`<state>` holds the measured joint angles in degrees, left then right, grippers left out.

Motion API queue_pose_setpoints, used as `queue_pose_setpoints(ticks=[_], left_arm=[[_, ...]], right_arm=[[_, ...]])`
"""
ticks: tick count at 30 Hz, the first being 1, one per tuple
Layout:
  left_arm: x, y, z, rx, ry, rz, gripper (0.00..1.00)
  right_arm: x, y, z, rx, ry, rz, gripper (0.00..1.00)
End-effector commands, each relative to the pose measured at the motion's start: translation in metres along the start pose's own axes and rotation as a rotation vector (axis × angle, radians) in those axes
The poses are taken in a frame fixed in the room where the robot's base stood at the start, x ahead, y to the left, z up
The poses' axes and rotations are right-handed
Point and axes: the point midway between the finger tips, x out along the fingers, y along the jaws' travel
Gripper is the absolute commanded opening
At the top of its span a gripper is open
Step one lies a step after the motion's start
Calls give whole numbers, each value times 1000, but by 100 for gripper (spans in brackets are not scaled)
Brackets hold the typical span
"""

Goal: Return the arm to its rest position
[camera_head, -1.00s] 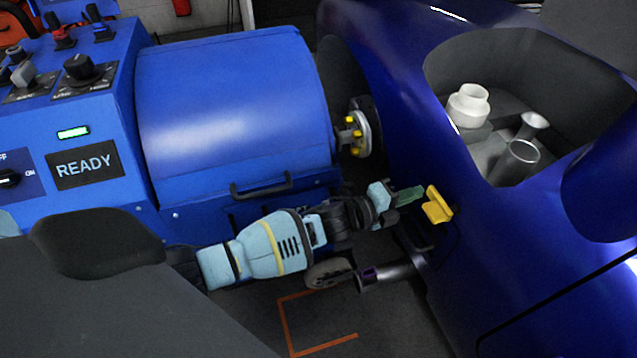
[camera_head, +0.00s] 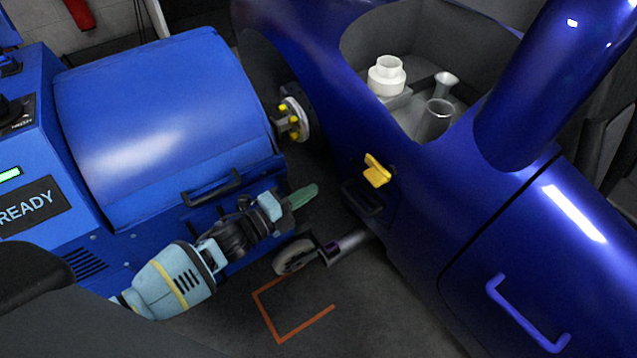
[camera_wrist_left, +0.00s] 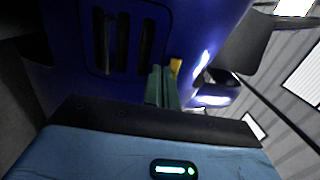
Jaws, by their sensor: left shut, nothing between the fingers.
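My left gripper (camera_head: 301,195) reaches in from the lower left in the head view. Its green fingers are shut with nothing between them, and they also show in the left wrist view (camera_wrist_left: 161,87). The gripper is in front of the blue machine and apart from the yellow piece (camera_head: 376,170) on the side of the blue car (camera_head: 420,215). In the wrist view the yellow piece (camera_wrist_left: 176,66) shows just beyond the fingertips. My right gripper is not in view.
The blue dynamometer (camera_head: 165,115) with its handle (camera_head: 212,188) stands close behind the arm. A hub with yellow nuts (camera_head: 294,120) joins it to the car. A caster wheel (camera_head: 296,254) is close by. Open floor (camera_head: 330,335) with an orange mark lies in front.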

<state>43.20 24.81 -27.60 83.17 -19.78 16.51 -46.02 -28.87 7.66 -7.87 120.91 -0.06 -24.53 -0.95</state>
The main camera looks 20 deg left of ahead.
Motion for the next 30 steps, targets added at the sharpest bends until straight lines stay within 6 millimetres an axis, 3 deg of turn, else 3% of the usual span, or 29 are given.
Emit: queue_pose_setpoints(ticks=[13, 17, 23, 30], left_arm=[[-5, 1, 0, -1, 0, 1, 0], [-14, 12, -9, -60, -17, 21, 0], [-65, 58, -49, -366, -124, 120, 0], [-156, 110, -104, -811, -340, 270, 0]], right_arm=[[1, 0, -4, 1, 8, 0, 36], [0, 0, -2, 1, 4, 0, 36], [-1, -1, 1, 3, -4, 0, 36], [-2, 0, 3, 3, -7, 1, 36]])
